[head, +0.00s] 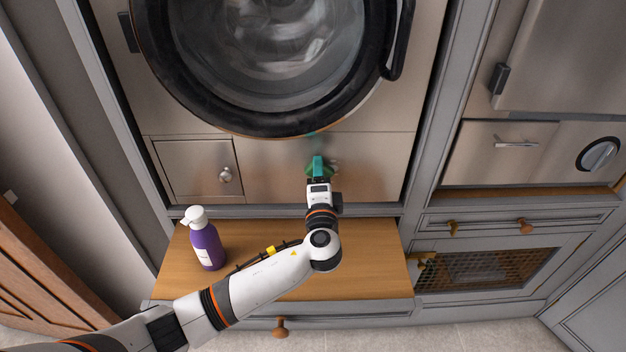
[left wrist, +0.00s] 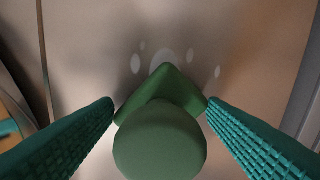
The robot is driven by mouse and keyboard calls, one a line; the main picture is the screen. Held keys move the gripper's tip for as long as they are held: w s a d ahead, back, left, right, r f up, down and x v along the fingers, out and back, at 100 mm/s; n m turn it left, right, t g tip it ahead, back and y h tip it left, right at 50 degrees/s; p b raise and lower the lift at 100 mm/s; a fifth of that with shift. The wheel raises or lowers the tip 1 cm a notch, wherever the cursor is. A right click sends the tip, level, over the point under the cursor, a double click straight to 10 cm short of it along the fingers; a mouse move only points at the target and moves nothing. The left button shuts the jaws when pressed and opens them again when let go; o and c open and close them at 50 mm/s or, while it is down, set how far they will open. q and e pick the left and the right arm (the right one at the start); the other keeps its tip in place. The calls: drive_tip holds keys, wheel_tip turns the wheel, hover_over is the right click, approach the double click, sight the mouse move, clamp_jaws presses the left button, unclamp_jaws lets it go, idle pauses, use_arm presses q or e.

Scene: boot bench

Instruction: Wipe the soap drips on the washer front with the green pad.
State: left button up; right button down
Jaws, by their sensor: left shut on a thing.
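The green pad (left wrist: 165,85) has a round green knob (left wrist: 160,142) on its back. My left gripper (left wrist: 160,103) has its two teal fingers on either side of the knob and is shut on the pad. In the head view the left gripper (head: 318,166) is at the lower panel of the washer front (head: 270,160), below the round door. The pad is at or very near the panel; I cannot tell if it touches. Several pale soap drips (left wrist: 190,57) show on the panel just beyond and beside the pad; the pad partly covers one. My right gripper is not in view.
A purple bottle with a white top (head: 206,243) stands on the wooden bench (head: 370,265), left of my arm. The round washer door (head: 262,125) is above the gripper, and a small knobbed drawer (head: 195,170) is to its left. The bench's right side is clear.

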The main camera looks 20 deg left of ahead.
sight(300, 168)
use_arm(q)
drive_tip(key=shift+w+d+b, duration=0.25)
drive_tip(key=shift+d+b, duration=0.15)
drive_tip(key=shift+d, duration=0.55)
drive_tip(key=shift+w+d+b, duration=0.25)
drive_tip(key=shift+d+b, duration=0.1)
drive_tip(key=shift+d, duration=0.6)
drive_tip(key=shift+w, duration=0.1)
drive_tip(key=shift+a, duration=0.2)
drive_tip(key=shift+s+a+r+p, duration=0.1)
drive_tip(key=shift+s+a+p, duration=0.25)
drive_tip(key=shift+a, duration=0.95)
drive_tip(key=shift+s+a+f+p, duration=0.15)
drive_tip(key=shift+s+a, duration=0.25)
drive_tip(key=shift+a, duration=0.85)
drive_tip(key=shift+s+a+r+p, duration=0.15)
drive_tip(key=shift+s+a+p, duration=0.2)
drive_tip(key=shift+a, duration=0.95)
